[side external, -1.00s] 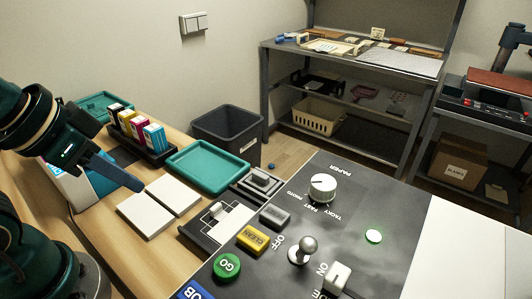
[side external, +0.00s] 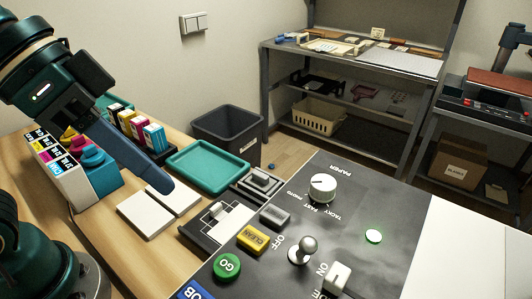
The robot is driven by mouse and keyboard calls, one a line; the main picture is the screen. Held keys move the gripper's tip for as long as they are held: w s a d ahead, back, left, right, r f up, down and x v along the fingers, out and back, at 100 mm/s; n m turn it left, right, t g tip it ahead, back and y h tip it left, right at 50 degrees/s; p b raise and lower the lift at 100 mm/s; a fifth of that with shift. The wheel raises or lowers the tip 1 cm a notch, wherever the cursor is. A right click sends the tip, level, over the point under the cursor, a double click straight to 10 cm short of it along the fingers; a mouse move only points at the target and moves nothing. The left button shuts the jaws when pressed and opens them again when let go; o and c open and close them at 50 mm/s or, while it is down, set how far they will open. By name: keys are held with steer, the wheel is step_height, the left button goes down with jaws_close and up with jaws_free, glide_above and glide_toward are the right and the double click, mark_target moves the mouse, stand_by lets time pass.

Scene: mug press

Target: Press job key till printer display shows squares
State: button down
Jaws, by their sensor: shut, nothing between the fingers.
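The blue job key (side external: 194,291) is at the bottom edge of the side external view, cut off so that only part of its "JOB" lettering shows. It sits on the dark control panel (side external: 385,205). My gripper (side external: 163,188) is shut and empty, above the white tiles at the left, up and to the left of the job key and apart from it. The printer display is not in view.
Near the job key are a green GO button (side external: 227,266), a yellow CLEAN key (side external: 252,238), a grey key (side external: 275,216), a lever (side external: 302,250) and a knob (side external: 322,188). Ink cartridges (side external: 60,170) and a teal tray (side external: 208,165) stand on the wooden table.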

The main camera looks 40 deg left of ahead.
mark_target(188, 296)
steer(key=s+d+r+m+g+h, duration=0.2)
steer(key=s+d+r+m+g, duration=0.1)
steer(key=d, duration=0.5)
steer(key=shift+s+r+m+h, duration=0.3)
steer(key=shift+s+r+m, duration=0.15)
steer(key=shift+s, duration=0.1)
steer(key=shift+f, duration=4.45)
steer(key=shift+f, duration=0.1)
steer(key=shift+f, duration=0.3)
steer(key=shift+r, duration=0.1)
